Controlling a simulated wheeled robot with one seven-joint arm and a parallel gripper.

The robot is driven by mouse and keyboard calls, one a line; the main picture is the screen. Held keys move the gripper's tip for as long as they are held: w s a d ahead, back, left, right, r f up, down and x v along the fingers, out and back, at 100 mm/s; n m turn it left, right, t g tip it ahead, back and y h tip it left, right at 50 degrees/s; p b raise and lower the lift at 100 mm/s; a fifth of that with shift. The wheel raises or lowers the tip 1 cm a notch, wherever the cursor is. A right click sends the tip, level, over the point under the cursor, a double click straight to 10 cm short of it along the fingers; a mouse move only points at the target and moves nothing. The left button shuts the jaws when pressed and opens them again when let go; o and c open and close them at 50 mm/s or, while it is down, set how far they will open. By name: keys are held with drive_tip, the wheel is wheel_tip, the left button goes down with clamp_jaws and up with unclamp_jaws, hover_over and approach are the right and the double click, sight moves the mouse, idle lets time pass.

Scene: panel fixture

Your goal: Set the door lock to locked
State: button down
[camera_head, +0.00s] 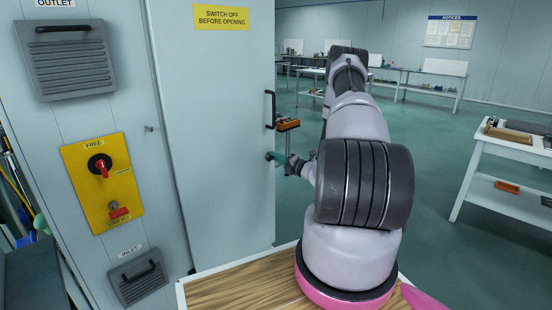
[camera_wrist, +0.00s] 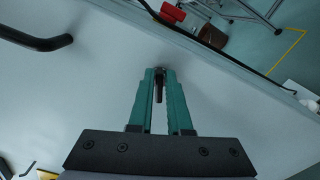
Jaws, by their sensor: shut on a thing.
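The door (camera_head: 222,130) is a pale grey panel in the head view. Its surface also fills most of the wrist view. The door lock shows in the wrist view as a small dark turn-piece (camera_wrist: 159,90) on the door face. My gripper (camera_wrist: 160,80) has green fingers, one on each side of the turn-piece, and is shut on it. In the head view my gripper (camera_head: 273,157) reaches the door's right edge, below the black handle (camera_head: 269,109). The fingers hide much of the lock. I see no lock marking, so I cannot tell its setting.
Left of the door is a yellow plate (camera_head: 103,183) with a red-and-black rotary switch and a lower red control. Vents with handles sit above and below it. A wooden-topped surface (camera_head: 235,290) lies below the door. Open floor and benches are to the right.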

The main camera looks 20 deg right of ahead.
drive_tip(key=shift+f+m, duration=0.15)
drive_tip(key=shift+m, duration=0.65)
drive_tip(key=shift+f+m, duration=0.15)
drive_tip(key=shift+m, duration=0.65)
drive_tip(key=shift+a+m, duration=0.1)
drive_tip(key=shift+m, duration=0.4)
drive_tip(key=c, duration=0.9)
unclamp_jaws()
drive_tip(key=shift+c, duration=0.2)
drive_tip(key=v, duration=1.1)
drive_tip(key=shift+r, duration=0.1)
